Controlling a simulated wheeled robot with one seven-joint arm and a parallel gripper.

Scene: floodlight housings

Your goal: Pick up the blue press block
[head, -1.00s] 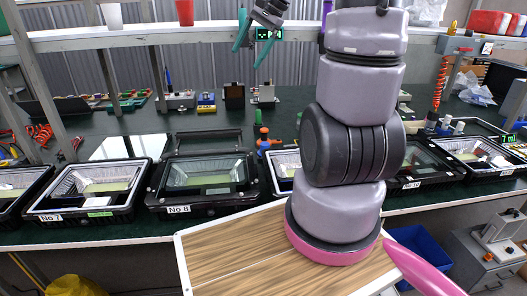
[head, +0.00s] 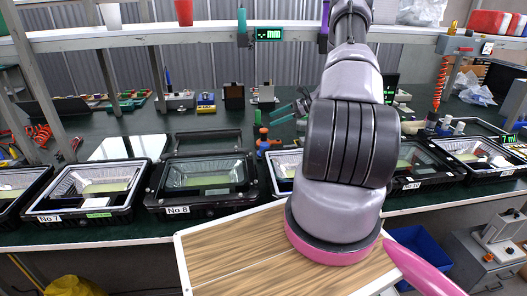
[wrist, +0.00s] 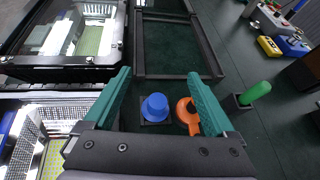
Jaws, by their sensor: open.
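The blue press block (wrist: 155,108) shows in the wrist view as a round blue knob on a dark square base on the dark green bench. It lies between the two teal fingers of my gripper (wrist: 159,84), nearer the left finger. The fingers are apart with nothing held, and the block appears below them. In the head view my gripper (head: 292,110) hangs over the back of the bench, partly hidden by my arm. The block is hard to pick out there.
An orange part (wrist: 188,115) lies close right of the block, by the right finger. A green-handled tool (wrist: 255,93) stands farther right. An empty black frame (wrist: 180,75) lies beyond. Floodlight housings, including No 8 (head: 205,190), line the bench front. A shelf (head: 200,36) crosses above.

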